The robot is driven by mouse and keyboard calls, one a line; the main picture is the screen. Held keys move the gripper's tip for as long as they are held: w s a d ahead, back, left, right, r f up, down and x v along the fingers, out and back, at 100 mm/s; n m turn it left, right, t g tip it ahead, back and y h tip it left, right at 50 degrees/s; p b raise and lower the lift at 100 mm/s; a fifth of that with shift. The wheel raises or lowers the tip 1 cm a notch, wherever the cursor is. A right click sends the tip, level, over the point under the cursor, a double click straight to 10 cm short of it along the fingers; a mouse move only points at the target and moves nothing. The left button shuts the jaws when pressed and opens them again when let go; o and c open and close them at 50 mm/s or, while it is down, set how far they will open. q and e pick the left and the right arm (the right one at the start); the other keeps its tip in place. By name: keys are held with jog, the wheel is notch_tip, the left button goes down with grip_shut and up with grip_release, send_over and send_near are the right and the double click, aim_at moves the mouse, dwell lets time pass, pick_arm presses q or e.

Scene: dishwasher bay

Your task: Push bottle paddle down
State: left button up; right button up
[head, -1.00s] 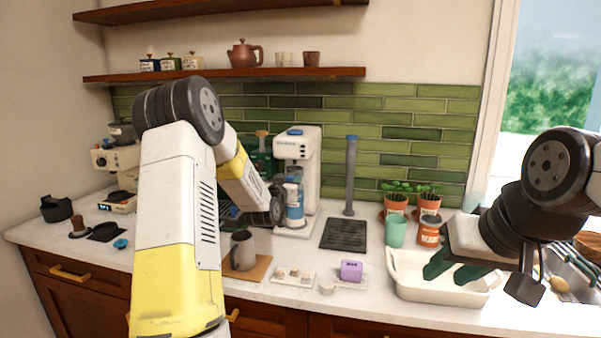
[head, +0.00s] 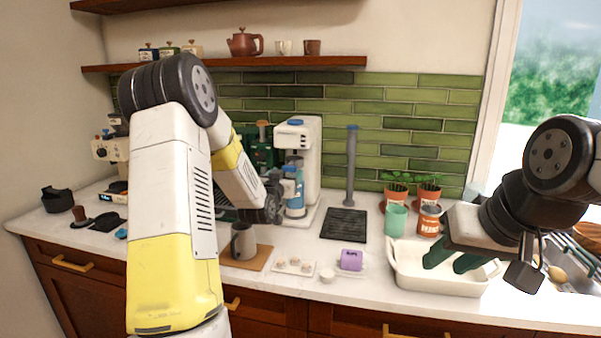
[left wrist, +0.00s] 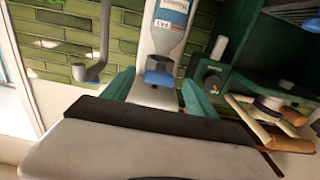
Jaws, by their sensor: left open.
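A white drink machine (head: 312,150) with a blue top stands on the counter at centre. A bottle with a blue label (head: 294,196) stands in it; the bottle also shows in the left wrist view (left wrist: 172,22), appearing upside down there. A blue part (left wrist: 159,78), probably the bottle paddle, is at the bottle's neck. My left gripper (left wrist: 157,88) is open, its green fingers either side of the blue part in the picture; I cannot tell whether they touch it. In the head view its fingers are hidden. My right gripper (head: 453,263) is open and empty over the white basin.
A grey mug (head: 243,242) on a wooden board, a tray of small items (head: 294,266) and a purple box (head: 351,260) are in front of the machine. A grey post (head: 350,165) and dark mat (head: 345,224) are to its right. The white basin (head: 410,283) is further right.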

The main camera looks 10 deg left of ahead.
pick_arm(q)
jog(key=s, duration=0.4)
jog(key=shift+a, duration=0.1)
jog(key=s+d+r+g, duration=0.2)
jog(key=s+r+g, duration=0.1)
jog(key=s, duration=0.4)
jog(key=s+d+r+g, duration=0.2)
jog(key=s+d+g, duration=0.1)
jog(key=s, duration=0.3)
jog(key=s+d+g, duration=0.1)
jog(key=s+g, duration=0.2)
jog(key=s, duration=0.9)
jog(key=s+d+f+g+h, duration=0.1)
jog(key=s+d+g, duration=0.1)
jog(key=s, duration=1)
jog(key=shift+s+d+f+g+h, duration=0.15)
jog(key=shift+s+g+h, duration=0.15)
jog(key=shift+g, duration=0.1)
jog(key=shift+w, duration=0.1)
